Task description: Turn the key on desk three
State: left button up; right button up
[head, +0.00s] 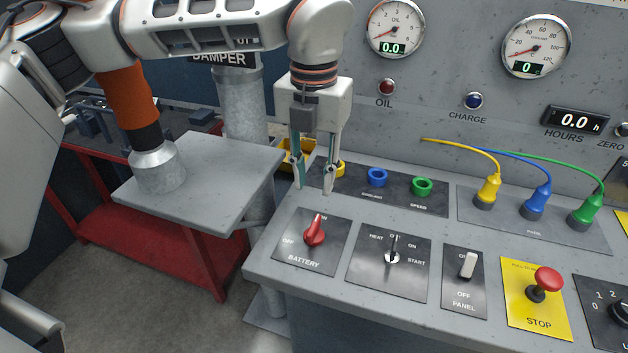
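The key (393,250) is a small dark key in a silver switch on the black plate marked HEAT, ON and START. It points nearly straight up the plate, towards the partly hidden mark between HEAT and ON. The desk (470,233) is a grey sloped console. My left gripper (314,180) points down above the desk's back left corner, up and left of the key and apart from it. Its fingers are spread with nothing between them. It partly hides a yellow socket. My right gripper is out of view.
A red BATTERY knob (315,232) stands left of the key; a white PANEL switch (468,265) and red STOP button (547,279) stand right. Coloured sockets and cable plugs (487,189) line the back. A grey plate (220,185) and red bench (180,262) lie left.

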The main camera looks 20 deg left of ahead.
aim_at(391, 257)
jog(key=k+j, duration=0.3)
jog(key=k, duration=0.15)
jog(key=k+j, duration=0.35)
jog(key=k, duration=0.1)
